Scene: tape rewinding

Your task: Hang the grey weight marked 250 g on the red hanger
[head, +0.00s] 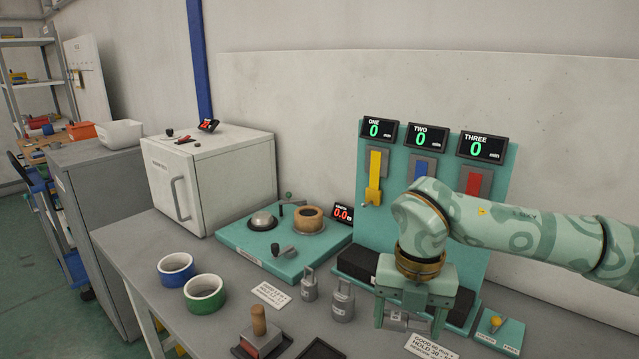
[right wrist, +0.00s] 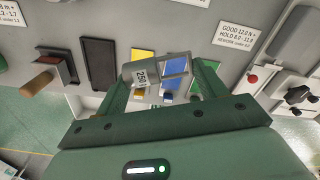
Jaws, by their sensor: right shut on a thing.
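My right gripper (head: 408,318) points down over the front of the table, below the test panel. It is shut on a grey weight (head: 396,320), held sideways between its fingers. In the right wrist view the gripper (right wrist: 163,76) has the weight (right wrist: 141,76) across it, with a white label reading 250. The red hanger (head: 474,182) is on the teal panel under display THREE, above and to the right of the gripper, partly covered by my forearm. The weight is apart from it. My left gripper is not in view.
Two other grey weights (head: 309,286) (head: 342,301) stand upright left of the gripper. The yellow hanger (head: 375,175) and blue hanger (head: 424,167) are left of the red one. Displays read 0.

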